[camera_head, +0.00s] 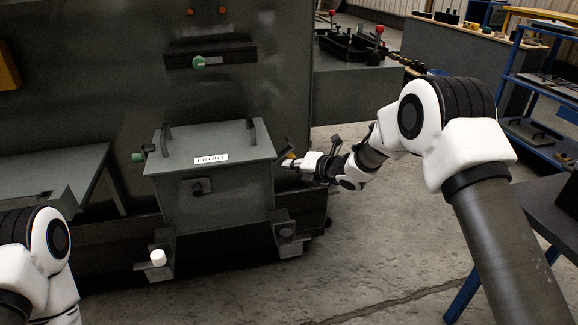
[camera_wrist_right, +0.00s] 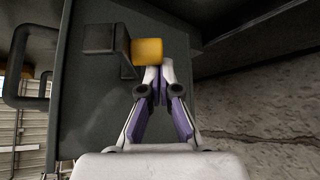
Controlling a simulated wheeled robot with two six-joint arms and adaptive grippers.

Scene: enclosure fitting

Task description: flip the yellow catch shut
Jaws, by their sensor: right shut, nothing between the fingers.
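The yellow catch (camera_wrist_right: 147,51) shows in the right wrist view as a yellow block beside a dark bracket on the side of the grey enclosure box. In the head view a small bit of yellow (camera_head: 291,156) shows at the box's right side. My right gripper (camera_wrist_right: 154,72) is shut and empty, its fingertips right at the lower edge of the yellow block; I cannot tell whether they touch. In the head view my right gripper (camera_head: 296,162) reaches the box's right side from the right. The grey box (camera_head: 212,196) has a lid labelled FRONT. My left gripper is out of view.
The box sits on brackets in front of a large dark machine (camera_head: 90,110). A green knob (camera_head: 138,157) is on its left side and a white knob (camera_head: 158,258) is below. A grey shelf (camera_head: 50,172) lies left. Concrete floor (camera_head: 370,250) is clear on the right.

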